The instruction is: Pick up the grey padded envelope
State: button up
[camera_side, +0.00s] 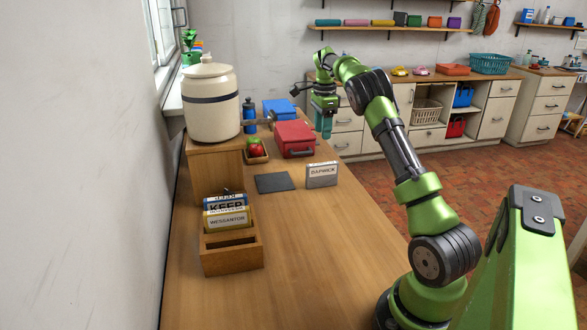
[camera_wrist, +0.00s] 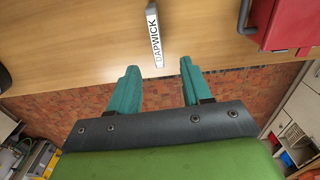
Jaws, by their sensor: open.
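A grey item with a white label reading DAPWICK (camera_side: 322,175) stands upright on the wooden counter; I take it to be the padded envelope. In the wrist view the envelope (camera_wrist: 153,20) shows edge-on from above, a narrow strip with its label, just beyond my fingertips. My gripper (camera_side: 323,135) is high over the counter's right edge, behind the envelope in the side view and apart from it. In the wrist view my gripper's (camera_wrist: 158,66) teal fingers are spread, with nothing between them.
A dark flat mat (camera_side: 276,183) lies left of the envelope. A red box (camera_side: 294,138) stands behind it. A wooden holder (camera_side: 231,259) with labelled packets (camera_side: 227,220) is at the front left. A crock (camera_side: 211,105) and fruit tray (camera_side: 256,158) are further back. The front counter is clear.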

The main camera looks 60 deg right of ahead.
jog(key=f, duration=0.1)
send_over(321, 186)
jog(key=f, duration=1.1)
jog(key=shift+w+d, duration=0.4)
jog(key=shift+s+f, duration=0.2)
jog(key=shift+f, duration=2.4)
grip_shut()
